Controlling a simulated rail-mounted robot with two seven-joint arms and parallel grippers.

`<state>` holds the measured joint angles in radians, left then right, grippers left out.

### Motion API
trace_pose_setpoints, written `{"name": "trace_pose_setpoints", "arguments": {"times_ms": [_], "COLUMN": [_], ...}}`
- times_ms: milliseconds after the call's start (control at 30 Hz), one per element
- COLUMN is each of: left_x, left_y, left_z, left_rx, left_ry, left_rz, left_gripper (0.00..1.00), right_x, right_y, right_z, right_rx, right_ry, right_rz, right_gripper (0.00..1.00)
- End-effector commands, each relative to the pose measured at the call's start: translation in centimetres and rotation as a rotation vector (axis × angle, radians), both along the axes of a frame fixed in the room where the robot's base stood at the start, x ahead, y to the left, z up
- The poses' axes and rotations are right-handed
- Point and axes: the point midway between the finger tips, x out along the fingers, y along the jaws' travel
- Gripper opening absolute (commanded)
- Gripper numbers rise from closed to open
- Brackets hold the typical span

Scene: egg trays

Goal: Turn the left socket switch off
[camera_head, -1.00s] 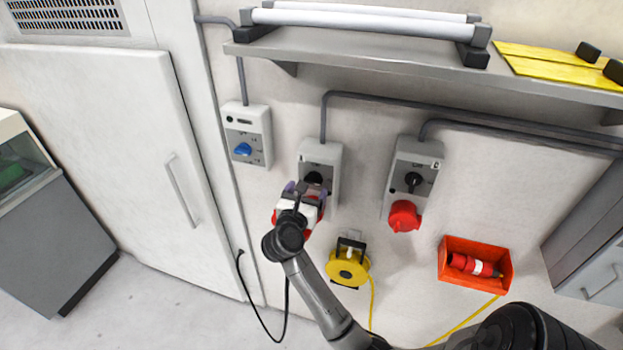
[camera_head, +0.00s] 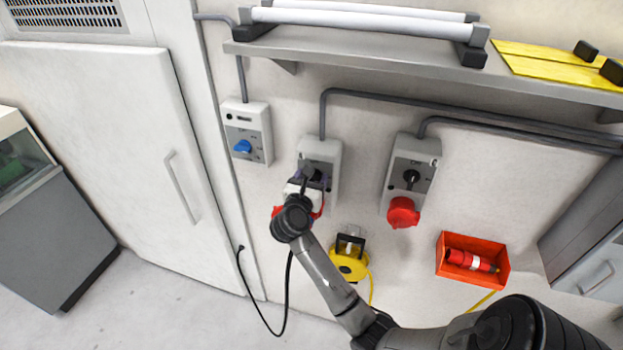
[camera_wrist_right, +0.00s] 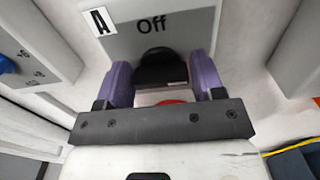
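The left socket (camera_head: 332,151) is a grey wall box with a dark front panel. In the wrist view its panel (camera_wrist_right: 210,17) reads "Off" with an "A" label beside it. Its black rotary switch (camera_wrist_right: 161,68) sits below "Off", between my right gripper's purple fingers. My right gripper (camera_head: 312,178) is in front of the box's lower half and covers most of the switch in the head view. It also shows in the wrist view (camera_wrist_right: 160,85), fingers apart on either side of the switch; firm contact cannot be seen. My left gripper is not in view.
A similar socket (camera_head: 428,149) with a black switch and red plug is to the right. A box with a blue knob (camera_head: 243,146) is to the left. A yellow reel (camera_head: 348,266) and an orange bin (camera_head: 498,281) are lower down. A shelf (camera_head: 400,67) runs above.

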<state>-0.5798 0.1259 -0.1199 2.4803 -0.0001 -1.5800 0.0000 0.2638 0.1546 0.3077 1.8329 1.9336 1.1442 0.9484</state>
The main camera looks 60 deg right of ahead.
Motion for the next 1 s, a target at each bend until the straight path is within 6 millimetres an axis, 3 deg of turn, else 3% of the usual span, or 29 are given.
{"name": "trace_pose_setpoints", "arguments": {"times_ms": [300, 667, 1000], "left_x": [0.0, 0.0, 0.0], "left_y": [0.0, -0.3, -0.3], "left_z": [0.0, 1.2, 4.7], "left_rx": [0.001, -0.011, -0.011], "left_ry": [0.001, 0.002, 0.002], "left_rz": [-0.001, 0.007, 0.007], "left_gripper": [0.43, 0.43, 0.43], "right_x": [0.0, 0.1, 0.2], "right_y": [0.0, 0.1, 0.1], "right_z": [0.0, 0.3, 0.5], "right_rx": [0.000, -0.017, -0.076], "right_ry": [0.000, 0.082, 0.366], "right_rz": [0.000, 0.001, 0.001], "right_gripper": [0.32, 0.32, 0.32]}}
